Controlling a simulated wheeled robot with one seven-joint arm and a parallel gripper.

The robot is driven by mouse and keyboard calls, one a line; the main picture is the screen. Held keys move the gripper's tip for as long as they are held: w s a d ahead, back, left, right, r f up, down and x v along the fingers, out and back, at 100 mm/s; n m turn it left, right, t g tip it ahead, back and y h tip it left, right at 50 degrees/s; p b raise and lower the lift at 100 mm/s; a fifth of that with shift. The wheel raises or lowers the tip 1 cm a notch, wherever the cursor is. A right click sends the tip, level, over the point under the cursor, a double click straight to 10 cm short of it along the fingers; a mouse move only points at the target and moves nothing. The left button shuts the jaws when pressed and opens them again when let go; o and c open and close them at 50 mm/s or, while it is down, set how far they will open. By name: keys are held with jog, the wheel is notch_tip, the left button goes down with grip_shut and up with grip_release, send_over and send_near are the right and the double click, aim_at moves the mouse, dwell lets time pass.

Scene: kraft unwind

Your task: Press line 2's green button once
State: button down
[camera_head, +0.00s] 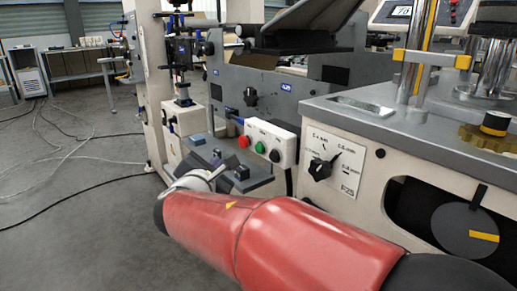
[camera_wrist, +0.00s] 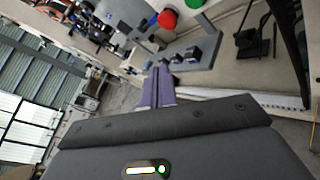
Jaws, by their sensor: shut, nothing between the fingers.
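A white button box (camera_head: 287,150) on the machine carries a red button (camera_head: 243,141), a green button (camera_head: 260,147) and a black button (camera_head: 274,156) in a row. Small labels above them are too small to read, and I cannot make out a line number. In the wrist view the red button (camera_wrist: 167,18) and the green button (camera_wrist: 195,3) show at the top edge, the green one partly cut off. My gripper (camera_wrist: 158,72) is shut and empty, its fingers pointing toward the machine and apart from the buttons.
A grey plate with dark blocks (camera_head: 240,172) juts out below the button box; it lies just beyond my fingertips in the wrist view (camera_wrist: 180,56). A cream cabinet with a dial (camera_head: 320,169) stands right. Cables (camera_head: 75,165) cross the open floor at left.

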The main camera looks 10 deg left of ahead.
aim_at(260, 148)
jog(key=w+d+b, duration=0.1)
jog(key=w+d, duration=0.4)
jog(key=w, duration=0.1)
jog(key=shift+w+d, duration=0.35)
jog(key=shift+d, duration=0.05)
jog(key=shift+w+d+b, duration=0.1)
jog(key=shift+b, duration=0.3)
dwell(1.7)
jog(key=shift+w+d, duration=0.15)
jog(key=shift+w, duration=0.05)
jog(key=shift+w+d+b, duration=0.35)
jog(key=shift+w+b, duration=0.05)
dwell(0.8)
dwell(0.3)
jog(key=shift+s+a, duration=0.55)
jog(key=shift+s, duration=0.15)
